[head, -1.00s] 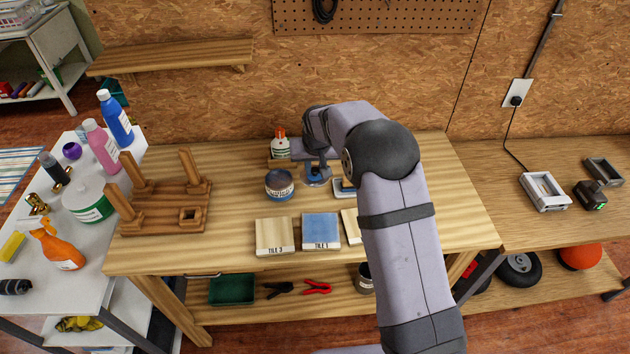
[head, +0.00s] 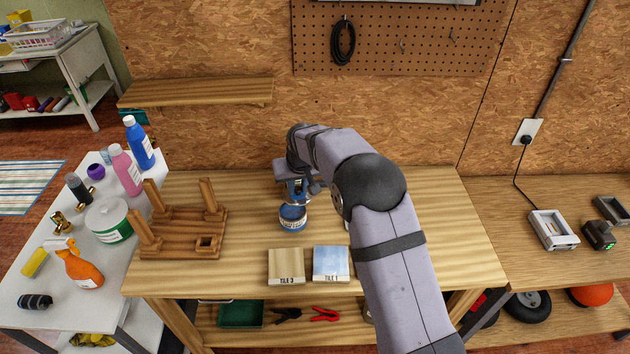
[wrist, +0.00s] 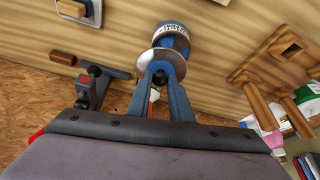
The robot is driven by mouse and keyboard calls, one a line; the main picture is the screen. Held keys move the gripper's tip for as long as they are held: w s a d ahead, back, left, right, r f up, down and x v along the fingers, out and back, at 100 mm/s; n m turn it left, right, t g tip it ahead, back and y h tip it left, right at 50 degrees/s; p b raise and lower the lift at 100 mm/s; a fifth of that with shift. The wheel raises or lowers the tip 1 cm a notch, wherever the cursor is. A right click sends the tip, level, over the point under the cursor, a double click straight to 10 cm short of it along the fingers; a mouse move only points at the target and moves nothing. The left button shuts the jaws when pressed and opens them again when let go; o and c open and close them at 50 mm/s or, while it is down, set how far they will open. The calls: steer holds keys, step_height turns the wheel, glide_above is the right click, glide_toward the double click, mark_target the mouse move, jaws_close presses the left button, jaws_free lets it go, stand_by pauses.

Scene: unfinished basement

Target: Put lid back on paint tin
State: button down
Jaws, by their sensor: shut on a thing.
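The paint tin (head: 292,223) stands upright on the workbench, with a blue and white label. It also shows in the wrist view (wrist: 174,32). My gripper (head: 298,198) is right above the tin in the head view. In the wrist view its blue fingers (wrist: 161,78) are shut on the lid (wrist: 150,60), a grey disc with a small dark part between the fingertips. The lid overlaps the near side of the tin in that view. I cannot tell whether lid and rim touch. In the head view my gripper largely hides the lid.
The tile 3 board (head: 286,266) and blue tile 1 board (head: 331,264) lie in front of the tin. An upturned wooden stool (head: 180,238) stands left. My arm hides the bench to the right. A side table (head: 60,270) holds bottles.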

mark_target(293, 198)
steer(key=shift+a+r+n+p, duration=0.25)
steer(key=shift+a+n+p, duration=0.05)
steer(key=shift+a, duration=0.65)
steer(key=shift+f, duration=0.2)
steer(key=shift+f+b, duration=2.1)
steer(key=shift+f, duration=0.95)
steer(key=shift+f, duration=0.15)
steer(key=c, duration=1)
jaws_free()
steer(key=shift+r+p, duration=2)
steer(key=shift+r, duration=1.55)
